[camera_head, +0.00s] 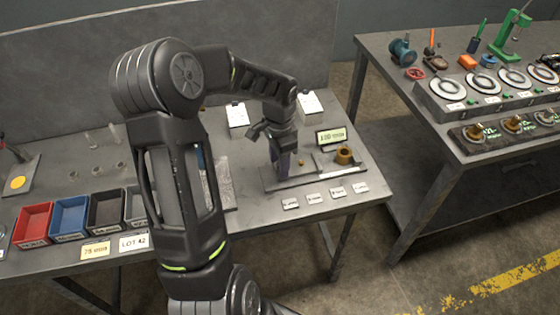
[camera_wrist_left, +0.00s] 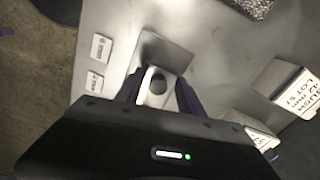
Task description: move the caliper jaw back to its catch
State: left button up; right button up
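The caliper is a long grey metal rail (camera_head: 322,177) lying on the near right part of the left table. An upright plate-like jaw (camera_head: 318,160) stands on it, just left of a brass ring (camera_head: 343,155). My left gripper (camera_head: 283,172) points down at the left part of the rail, left of that jaw. In the wrist view, its purple fingers (camera_wrist_left: 158,88) flank a pale metal piece with a dark round hole (camera_wrist_left: 156,86); whether they press on it is unclear. I cannot tell which caliper part this is. My right gripper is not in view.
A small display (camera_head: 331,136) stands behind the caliper, and white labels (camera_head: 313,198) lie in front. Red (camera_head: 34,222) and blue (camera_head: 70,215) bins stand at the left. A second table (camera_head: 480,150) with gauges is at the right, across a gap.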

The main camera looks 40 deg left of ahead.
pick_arm(q)
jog(key=shift+r, duration=0.1)
notch_tip(320, 180, up, 8)
jog(key=shift+f+b, duration=0.15)
jog(key=shift+b, duration=0.25)
jog(key=shift+d, duration=0.1)
dwell(0.5)
